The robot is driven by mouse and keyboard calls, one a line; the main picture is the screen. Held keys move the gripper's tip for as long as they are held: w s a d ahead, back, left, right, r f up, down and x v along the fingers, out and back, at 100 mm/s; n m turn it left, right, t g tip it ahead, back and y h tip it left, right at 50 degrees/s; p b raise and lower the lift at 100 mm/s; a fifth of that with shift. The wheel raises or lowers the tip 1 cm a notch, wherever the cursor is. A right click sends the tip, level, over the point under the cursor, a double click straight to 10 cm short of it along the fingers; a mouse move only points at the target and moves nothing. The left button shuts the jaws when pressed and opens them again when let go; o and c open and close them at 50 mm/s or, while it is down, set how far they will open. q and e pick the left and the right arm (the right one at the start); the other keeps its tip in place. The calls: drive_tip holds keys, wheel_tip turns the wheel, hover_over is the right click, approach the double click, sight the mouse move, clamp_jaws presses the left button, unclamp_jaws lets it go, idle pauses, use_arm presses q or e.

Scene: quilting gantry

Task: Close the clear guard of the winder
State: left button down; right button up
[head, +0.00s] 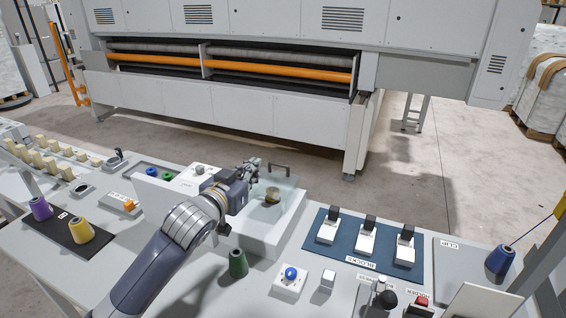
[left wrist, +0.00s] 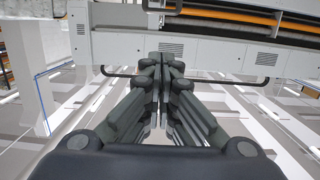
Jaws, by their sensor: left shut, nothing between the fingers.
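The winder (head: 262,238) is a white box near the middle of the bench. Its clear guard (head: 287,190) is a see-through panel with a dark handle (head: 279,167) along the top; it seems raised, but its exact angle is hard to tell. A brownish bobbin (head: 272,195) shows through or beside it. My left gripper (head: 254,163) is shut and empty, just left of the handle. In the left wrist view my left gripper (left wrist: 165,60) has its fingers together, and a dark bar like the handle (left wrist: 225,80) crosses by the fingertips. Contact cannot be told. My right gripper is out of view.
A green cone (head: 238,263) and a blue button box (head: 290,280) stand in front of the winder. A blue mat (head: 343,262) with several clamp-like blocks lies to the right. Purple and yellow cones stand left. A large machine (head: 230,110) stands behind, across open floor.

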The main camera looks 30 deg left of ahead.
use_arm(q)
drive_tip(key=w, duration=0.1)
drive_tip(key=p, duration=0.3)
hover_over(275, 179)
drive_tip(key=s, duration=0.2)
drive_tip(key=f, duration=0.3)
drive_tip(key=shift+w+d+f, duration=0.15)
drive_tip(key=shift+w+f, duration=0.05)
drive_tip(key=shift+f, duration=0.15)
drive_tip(key=shift+w+f, duration=0.3)
drive_tip(key=shift+f, duration=0.15)
drive_tip(key=shift+w+f+g+p, duration=0.25)
drive_tip(key=shift+w+g+p, duration=0.15)
drive_tip(key=shift+p, duration=0.65)
drive_tip(key=shift+f, duration=0.35)
